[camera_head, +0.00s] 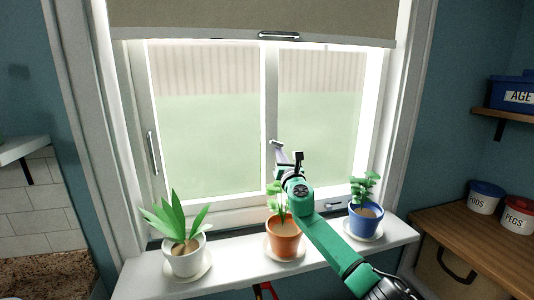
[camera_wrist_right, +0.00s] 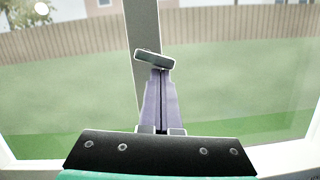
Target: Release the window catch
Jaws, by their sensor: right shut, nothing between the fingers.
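The window catch, a small grey lever (camera_head: 275,142), sits on the middle upright of the window (camera_head: 270,100). In the right wrist view the catch (camera_wrist_right: 154,60) is tilted, just beyond the fingertips. My right gripper (camera_head: 279,150) reaches up to it from below, its slim purple fingers shut with nothing between them. In the right wrist view the closed fingertips (camera_wrist_right: 160,73) overlap the catch's lower edge; I cannot tell whether they touch it. My left gripper is not in view.
On the white sill (camera_head: 230,272) stand a white pot (camera_head: 184,262), an orange pot (camera_head: 283,240) below my right arm, and a blue pot (camera_head: 364,223). A partly lowered blind (camera_head: 250,18) hangs above. A wooden counter (camera_head: 470,235) is at right.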

